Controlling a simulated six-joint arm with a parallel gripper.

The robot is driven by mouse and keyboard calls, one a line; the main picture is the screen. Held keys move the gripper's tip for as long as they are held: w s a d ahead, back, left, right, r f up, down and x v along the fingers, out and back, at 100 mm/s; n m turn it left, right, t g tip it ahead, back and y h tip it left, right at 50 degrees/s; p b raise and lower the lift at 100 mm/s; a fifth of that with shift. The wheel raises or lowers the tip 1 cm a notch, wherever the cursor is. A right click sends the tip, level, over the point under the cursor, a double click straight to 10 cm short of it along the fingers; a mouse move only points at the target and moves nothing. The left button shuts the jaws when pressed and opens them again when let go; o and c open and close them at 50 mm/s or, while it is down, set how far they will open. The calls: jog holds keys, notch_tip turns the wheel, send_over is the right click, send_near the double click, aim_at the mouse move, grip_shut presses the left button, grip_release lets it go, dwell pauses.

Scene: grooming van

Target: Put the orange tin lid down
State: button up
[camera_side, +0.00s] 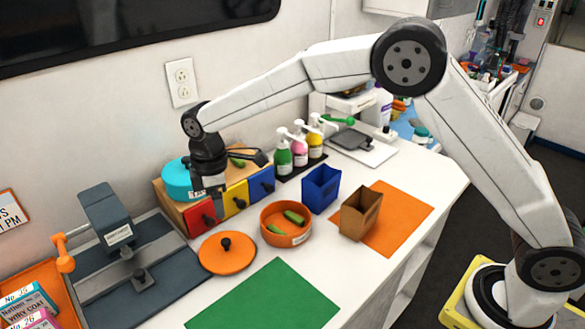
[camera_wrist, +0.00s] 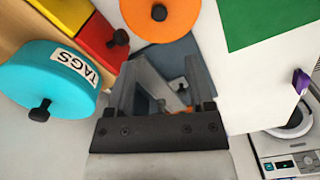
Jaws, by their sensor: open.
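The orange tin lid (camera_side: 227,253), a flat disc with a black knob, lies knob up on the white counter, between the grey press and the green mat. It also shows at the top edge of the wrist view (camera_wrist: 158,24), partly cut off. The open orange tin (camera_side: 286,224) stands to the right of the lid, apart from it, with green pieces inside and a white label. My gripper (camera_side: 214,190) is above the counter in front of the drawers, apart from the lid. In the wrist view my gripper (camera_wrist: 160,75) is open, with nothing between its fingers.
A teal tin (camera_side: 178,180) labelled TAGS sits on the drawer box behind my gripper. A grey press (camera_side: 165,262) stands left. A blue bin (camera_side: 321,188) and brown bin (camera_side: 361,214) stand right of the tin. The green mat (camera_side: 265,300) is bare.

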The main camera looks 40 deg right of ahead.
jog(key=s+d+f+m+t, duration=0.2)
jog(key=s+d+m, duration=1.1)
jog(key=s+d, duration=0.7)
jog(key=s, duration=0.2)
jog(key=shift+s+t, duration=0.3)
jog(key=shift+s, duration=0.1)
